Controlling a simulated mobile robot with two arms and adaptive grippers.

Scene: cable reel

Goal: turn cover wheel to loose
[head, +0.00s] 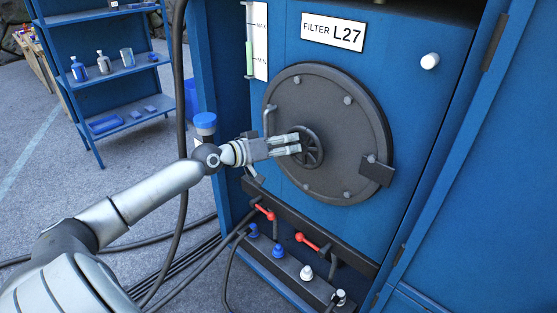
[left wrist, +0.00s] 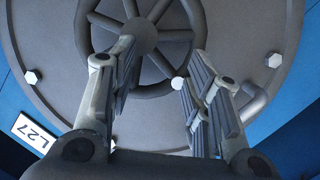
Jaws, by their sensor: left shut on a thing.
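The dark grey round cover (head: 352,120) is on the front of the blue cabinet, below a label reading FILTER L27. The spoked cover wheel (head: 313,158) sits at its middle. My left gripper (head: 296,143) reaches in from the left, with its fingers at the wheel. In the left wrist view the wheel (left wrist: 178,22) shows close up. There the fingers (left wrist: 160,72) stand on either side of part of its rim, one near the hub and one outside, shut on it. The fingers partly hide the wheel. My right gripper does not show.
Red levers (head: 306,241) and blue and white knobs sit on a ledge below. Black hoses (head: 181,120) hang at the left. A blue shelf (head: 118,72) stands farther back on open paving.

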